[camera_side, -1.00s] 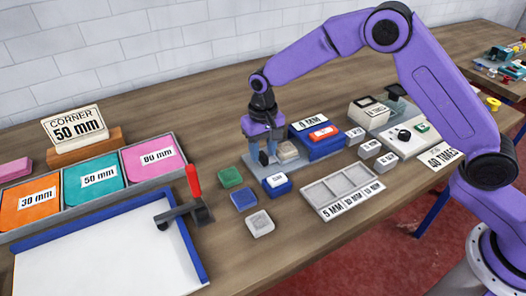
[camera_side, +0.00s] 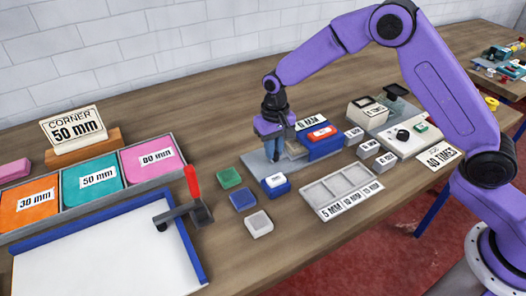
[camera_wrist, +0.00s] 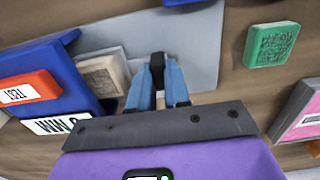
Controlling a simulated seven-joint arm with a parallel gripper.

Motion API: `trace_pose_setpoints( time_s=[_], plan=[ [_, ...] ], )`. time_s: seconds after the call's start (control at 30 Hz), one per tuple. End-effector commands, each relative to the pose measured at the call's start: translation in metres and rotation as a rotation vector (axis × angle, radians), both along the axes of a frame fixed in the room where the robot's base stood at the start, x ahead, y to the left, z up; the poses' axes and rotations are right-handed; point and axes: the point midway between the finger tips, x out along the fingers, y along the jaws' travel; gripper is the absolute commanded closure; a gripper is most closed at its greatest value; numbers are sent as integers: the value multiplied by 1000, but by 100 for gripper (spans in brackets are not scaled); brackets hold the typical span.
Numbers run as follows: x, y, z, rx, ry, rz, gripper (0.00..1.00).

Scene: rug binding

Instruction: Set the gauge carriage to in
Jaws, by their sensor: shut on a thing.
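The gauge is a blue housing (camera_side: 322,146) with a red TEST button (camera_side: 320,132) and a "MM" label, on a grey base plate (camera_side: 250,163). It also shows at the left of the wrist view (camera_wrist: 65,62). My gripper (camera_side: 273,150) points down over the plate, left of the housing. In the wrist view its blue fingers (camera_wrist: 157,80) are shut on a black upright handle (camera_wrist: 157,62), which I take as the gauge carriage's. A beige patterned block (camera_wrist: 103,75) lies between the handle and the housing. The carriage's lower part is mostly hidden.
A blue block with a white top (camera_side: 275,183) sits at the plate's front edge. A grey divided tray (camera_side: 340,190) is in front.

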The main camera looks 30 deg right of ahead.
Motion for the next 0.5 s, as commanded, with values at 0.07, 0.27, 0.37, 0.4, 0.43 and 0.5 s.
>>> trace_pose_setpoints(
  time_s=[0.07,0.27,0.37,0.4,0.43,0.5],
  plan=[
    [1,-22,1,-1,0,-6,100],
    [1,-48,1,0,-2,-2,100],
    [0,-51,1,-1,-1,-1,100],
    [0,-51,1,-1,-1,-1,100],
    [0,-52,1,-1,-1,-1,100],
    [1,-52,1,-2,0,-1,100]
  ],
)
